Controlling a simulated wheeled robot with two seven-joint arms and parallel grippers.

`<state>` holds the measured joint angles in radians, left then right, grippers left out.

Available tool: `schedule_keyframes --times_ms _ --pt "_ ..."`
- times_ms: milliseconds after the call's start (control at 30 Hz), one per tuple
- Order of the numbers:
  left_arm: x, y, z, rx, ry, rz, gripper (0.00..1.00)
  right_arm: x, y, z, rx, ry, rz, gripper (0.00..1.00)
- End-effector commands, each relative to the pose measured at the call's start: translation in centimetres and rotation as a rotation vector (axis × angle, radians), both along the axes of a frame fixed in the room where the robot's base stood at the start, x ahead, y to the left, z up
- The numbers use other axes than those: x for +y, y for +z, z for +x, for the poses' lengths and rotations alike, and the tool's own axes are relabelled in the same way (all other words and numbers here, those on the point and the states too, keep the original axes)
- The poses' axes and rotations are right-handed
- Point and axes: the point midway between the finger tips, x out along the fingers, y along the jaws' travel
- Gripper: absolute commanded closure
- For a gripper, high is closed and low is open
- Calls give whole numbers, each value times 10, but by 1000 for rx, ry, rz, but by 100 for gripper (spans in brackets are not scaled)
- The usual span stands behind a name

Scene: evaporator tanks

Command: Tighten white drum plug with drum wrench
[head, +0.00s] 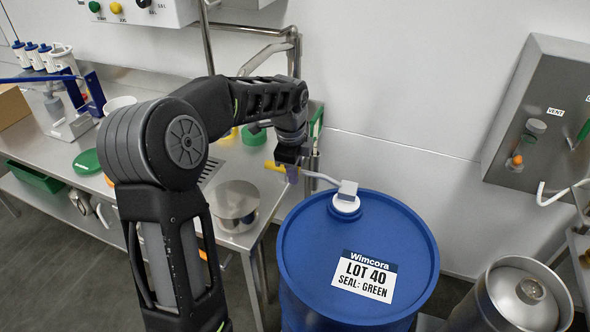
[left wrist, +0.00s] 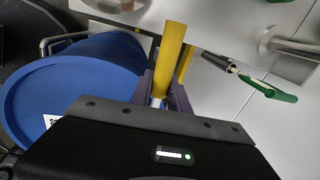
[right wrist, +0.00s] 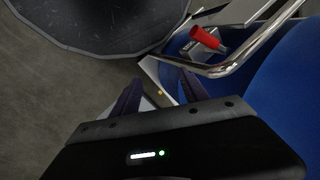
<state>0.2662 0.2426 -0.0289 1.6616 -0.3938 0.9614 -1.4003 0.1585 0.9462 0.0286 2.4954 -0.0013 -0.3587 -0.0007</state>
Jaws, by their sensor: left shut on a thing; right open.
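The blue drum (head: 310,250) stands right of the bench with a label reading LOT 40, SEAL: GREEN. The white drum plug (head: 346,208) is on its lid near the back rim. The drum wrench's grey head (head: 348,188) sits over the plug and hides its top. Its shaft runs left to a yellow handle (head: 273,167). My left gripper (head: 291,168) is shut on the wrench. The yellow handle also shows between its fingers in the left wrist view (left wrist: 172,48). My right gripper (right wrist: 157,85) is open and empty, seen only in the right wrist view.
A steel bench (head: 228,168) with a green lid (head: 87,162) and a steel pot (head: 236,200) stands at left. A wall panel (head: 545,120) and a steel vessel (head: 518,295) are at right. A chrome rail (right wrist: 240,67) and red handle (right wrist: 207,38) lie near my right gripper.

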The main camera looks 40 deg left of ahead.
Motion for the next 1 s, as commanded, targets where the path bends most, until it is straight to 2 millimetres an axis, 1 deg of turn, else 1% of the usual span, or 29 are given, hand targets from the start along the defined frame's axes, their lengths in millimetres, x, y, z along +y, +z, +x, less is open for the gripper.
schedule_keyframes --times_ms 267,1000 --pt "0 -1 0 -1 0 0 100 0 -1 0 0 0 0 48" --pt "0 -19 0 -2 0 1 100 0 -12 0 0 0 0 48"
